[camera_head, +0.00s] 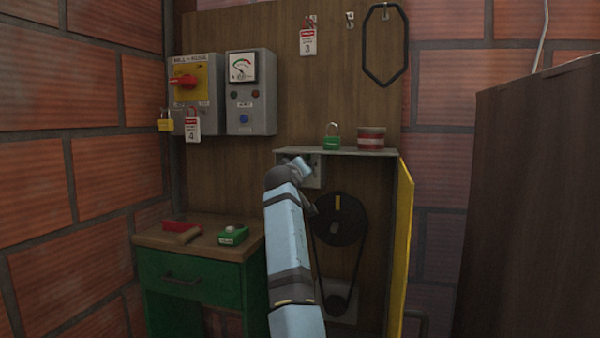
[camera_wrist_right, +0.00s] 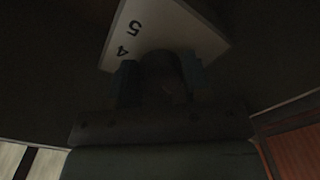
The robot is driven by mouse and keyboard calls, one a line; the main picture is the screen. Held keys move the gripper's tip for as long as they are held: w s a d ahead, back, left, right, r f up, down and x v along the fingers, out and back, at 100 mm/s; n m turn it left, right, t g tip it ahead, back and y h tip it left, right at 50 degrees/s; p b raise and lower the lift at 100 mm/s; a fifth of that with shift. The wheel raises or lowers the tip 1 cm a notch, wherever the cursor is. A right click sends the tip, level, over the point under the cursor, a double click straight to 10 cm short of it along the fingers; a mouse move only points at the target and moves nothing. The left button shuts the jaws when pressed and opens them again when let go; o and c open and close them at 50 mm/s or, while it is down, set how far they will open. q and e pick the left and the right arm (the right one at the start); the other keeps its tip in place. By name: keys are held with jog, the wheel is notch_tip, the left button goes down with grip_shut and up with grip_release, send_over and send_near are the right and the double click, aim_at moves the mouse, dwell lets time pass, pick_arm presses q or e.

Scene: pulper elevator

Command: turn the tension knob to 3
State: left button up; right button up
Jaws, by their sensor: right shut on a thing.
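The tension knob's pale scale plate (camera_head: 316,172) sits under the shelf, behind my right gripper (camera_head: 302,168). In the right wrist view the plate (camera_wrist_right: 172,27) shows the numbers 4 and 5. The dark knob (camera_wrist_right: 160,66) is between the fingers of my right gripper (camera_wrist_right: 160,76), which is shut on it. The view is very dark, and I cannot read where the knob points. The other numbers, 3 among them, do not show on the plate. My left gripper is not in view.
A yellow guard door (camera_head: 401,245) stands open to the right of the pulley (camera_head: 340,220) and belt. A green padlock (camera_head: 332,142) and a red-and-white tin (camera_head: 371,138) stand on the shelf (camera_head: 350,152). A green cabinet (camera_head: 190,279) is at left, a brown cabinet (camera_head: 535,200) at right.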

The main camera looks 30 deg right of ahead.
jog(key=shift+r+m+p, duration=0.1)
jog(key=shift+m+p, duration=0.3)
jog(key=shift+m, duration=0.1)
jog(key=shift+m+p, duration=0.75)
jog(key=shift+m, duration=0.35)
jog(key=m, duration=0.2)
jog(key=shift+m+p, duration=0.35)
jog(key=shift+m, duration=0.05)
jog(key=m, duration=0.3)
jog(key=shift+m, duration=0.4)
jog(key=m, duration=0.4)
jog(key=shift+a+f+b, duration=0.1)
jog(key=shift+f+b, duration=0.1)
jog(key=shift+b, duration=0.1)
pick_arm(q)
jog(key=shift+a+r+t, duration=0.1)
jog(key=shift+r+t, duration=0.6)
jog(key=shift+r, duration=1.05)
pick_arm(e)
jog(key=shift+w+m, duration=0.1)
jog(key=shift+m, duration=0.9)
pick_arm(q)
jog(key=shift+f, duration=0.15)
